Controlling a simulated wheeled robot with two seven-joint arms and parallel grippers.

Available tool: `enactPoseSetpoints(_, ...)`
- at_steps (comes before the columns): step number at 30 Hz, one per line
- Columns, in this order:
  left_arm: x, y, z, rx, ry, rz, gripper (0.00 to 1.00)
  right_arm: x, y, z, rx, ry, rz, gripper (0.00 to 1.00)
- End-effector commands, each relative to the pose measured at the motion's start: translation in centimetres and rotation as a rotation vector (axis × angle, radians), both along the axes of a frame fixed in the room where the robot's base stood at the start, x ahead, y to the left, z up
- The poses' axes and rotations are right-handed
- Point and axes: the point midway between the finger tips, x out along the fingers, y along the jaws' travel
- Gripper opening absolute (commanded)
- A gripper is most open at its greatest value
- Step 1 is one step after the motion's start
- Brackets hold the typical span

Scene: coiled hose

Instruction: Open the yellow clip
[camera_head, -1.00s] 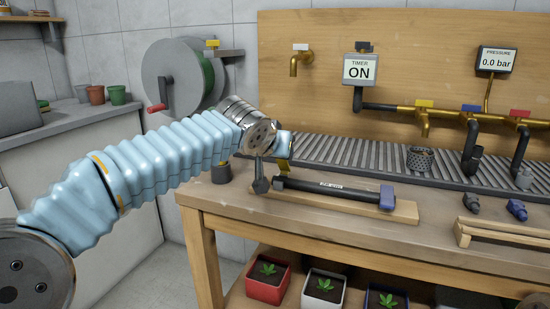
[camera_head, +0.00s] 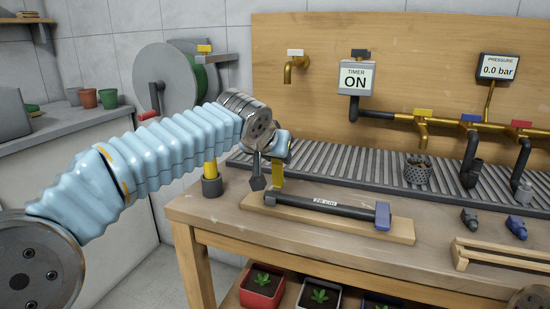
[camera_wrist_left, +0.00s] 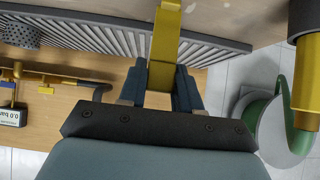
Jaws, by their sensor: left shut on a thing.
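The yellow clip (camera_head: 278,173) stands steeply up at the left end of a short dark hose piece (camera_head: 325,205) labelled 28 cm, which lies on a wooden block (camera_head: 345,227). My left gripper (camera_head: 280,150) is above that end of the block and shut on the upper part of the clip. In the left wrist view the clip (camera_wrist_left: 165,45) runs as a yellow bar between the two dark fingers of the left gripper (camera_wrist_left: 158,85). The clip's lower end is partly hidden in the head view. My right gripper is not in view.
Small dark and blue fittings (camera_head: 516,227) and a wooden rack (camera_head: 505,256) are at the right. A grey grating (camera_head: 350,165) and taps lie behind. A hose reel (camera_head: 175,82) hangs at the back left.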

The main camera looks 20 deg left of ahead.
Motion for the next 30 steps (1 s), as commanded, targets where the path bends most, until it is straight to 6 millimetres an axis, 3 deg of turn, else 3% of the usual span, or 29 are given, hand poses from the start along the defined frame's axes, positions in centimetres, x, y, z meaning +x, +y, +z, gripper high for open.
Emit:
enactPoseSetpoints(11,0.4,0.1,-0.2,0.000,0.016,0.004,0.00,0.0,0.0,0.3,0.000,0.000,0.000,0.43)
enactPoseSetpoints(21,1.3,-0.1,-0.3,0.008,0.110,0.004,0.00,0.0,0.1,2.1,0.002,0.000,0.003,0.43)
enactPoseSetpoints(30,1.4,-0.1,-0.8,0.010,0.150,0.002,0.00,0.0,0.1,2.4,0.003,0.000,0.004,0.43)
